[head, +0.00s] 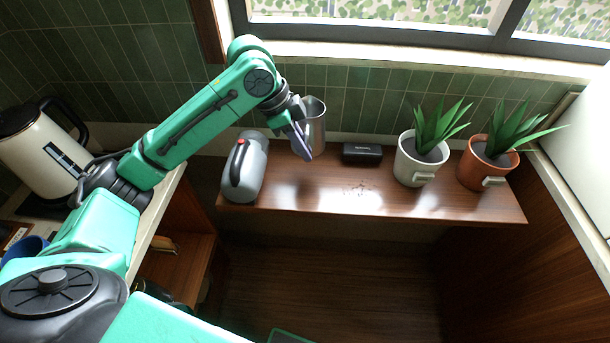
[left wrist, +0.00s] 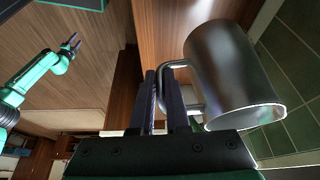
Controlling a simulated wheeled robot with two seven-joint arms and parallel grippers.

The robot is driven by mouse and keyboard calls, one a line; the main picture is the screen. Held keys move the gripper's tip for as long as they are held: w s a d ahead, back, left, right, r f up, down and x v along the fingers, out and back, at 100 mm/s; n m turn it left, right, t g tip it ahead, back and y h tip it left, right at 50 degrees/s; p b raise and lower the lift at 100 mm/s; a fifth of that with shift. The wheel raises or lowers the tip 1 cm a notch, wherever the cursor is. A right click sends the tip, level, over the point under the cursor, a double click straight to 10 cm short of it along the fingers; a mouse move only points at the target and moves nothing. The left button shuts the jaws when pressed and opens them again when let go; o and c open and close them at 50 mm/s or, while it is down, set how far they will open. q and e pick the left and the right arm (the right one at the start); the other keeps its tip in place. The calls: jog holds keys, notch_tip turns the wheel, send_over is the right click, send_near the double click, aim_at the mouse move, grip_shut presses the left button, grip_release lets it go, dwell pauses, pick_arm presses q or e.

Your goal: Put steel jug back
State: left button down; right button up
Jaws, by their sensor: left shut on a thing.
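The steel jug (head: 316,122) is a shiny grey cylinder at the back left of the wooden shelf (head: 340,198), by the green tiled wall. It looks upright; I cannot tell whether its base touches the shelf. My left gripper (head: 305,150) is at the jug's left side and partly covers it. In the left wrist view, the jug (left wrist: 232,72) is large at the right, and my left gripper's fingers (left wrist: 165,95) are shut on its handle. My right gripper (left wrist: 74,42) shows small in that view, apart from the jug, and its fingers look spread.
A grey jug with a dark handle (head: 246,168) stands close left of my left gripper. A small black box (head: 362,153) lies to the right. A white pot (head: 416,168) and a terracotta pot (head: 484,172) hold plants. A cream kettle (head: 38,155) stands far left. The shelf's front middle is clear.

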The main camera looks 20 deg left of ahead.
pick_arm(q)
notch_tip(320, 180, down, 10)
jog(key=shift+w+f+p, duration=0.1)
jog(key=shift+f+p, duration=0.15)
jog(key=shift+p, duration=0.25)
jog(key=shift+w+f, duration=0.1)
jog(key=shift+f, duration=0.1)
jog(key=shift+f, duration=0.1)
jog(key=c, duration=1)
grip_release()
jog(key=shift+o, duration=0.4)
jog(key=shift+a+r, duration=0.15)
jog(key=shift+r, duration=0.25)
jog(key=b+v, duration=0.1)
jog(key=v, duration=1)
jog(key=shift+r, duration=0.15)
